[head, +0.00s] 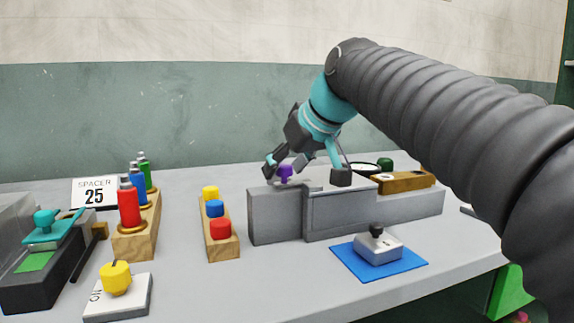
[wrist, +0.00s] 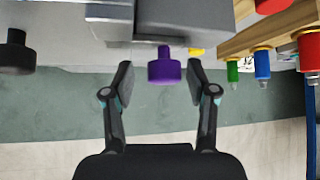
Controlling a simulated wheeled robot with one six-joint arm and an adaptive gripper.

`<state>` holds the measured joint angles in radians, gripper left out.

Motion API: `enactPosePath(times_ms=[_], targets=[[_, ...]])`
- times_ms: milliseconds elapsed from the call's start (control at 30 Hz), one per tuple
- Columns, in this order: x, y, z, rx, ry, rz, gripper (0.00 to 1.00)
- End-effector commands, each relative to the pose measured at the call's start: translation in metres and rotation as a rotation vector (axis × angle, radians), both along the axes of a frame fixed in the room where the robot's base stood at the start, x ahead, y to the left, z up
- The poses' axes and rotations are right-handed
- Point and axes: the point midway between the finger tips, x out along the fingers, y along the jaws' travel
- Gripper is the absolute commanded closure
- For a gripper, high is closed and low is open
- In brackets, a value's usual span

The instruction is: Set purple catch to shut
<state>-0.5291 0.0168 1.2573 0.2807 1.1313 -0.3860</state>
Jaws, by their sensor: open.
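The purple catch (head: 285,173) is a round knob on top of the left end of a long grey block (head: 277,217). In the wrist view the purple catch (wrist: 164,70) hangs from the grey block at the top of the picture, which looks upside down. My gripper (head: 305,171) is open over the block. In the wrist view its two fingers (wrist: 160,74) stand on either side of the purple catch, with a gap on each side. I cannot tell whether the catch is at its shut position.
A wooden rack with yellow, blue and red knobs (head: 220,229) stands left of the block. Farther left is a wooden stand with red, blue and green pegs (head: 129,207). A grey box with a black knob (head: 378,246) sits on a blue mat in front. A wooden piece (head: 405,182) lies right.

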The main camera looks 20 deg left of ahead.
Motion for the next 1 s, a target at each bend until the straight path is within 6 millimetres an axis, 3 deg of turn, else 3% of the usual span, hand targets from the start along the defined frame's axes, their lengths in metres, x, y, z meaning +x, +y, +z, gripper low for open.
enactPosePath(times_ms=[167,700,1000], targets=[[-0.005,-0.007,0.009,0.002,-0.001,-0.001,0.43],[-0.046,-0.060,0.075,0.001,-0.002,-0.004,0.43],[-0.052,-0.068,0.085,0.000,-0.001,-0.004,0.43]])
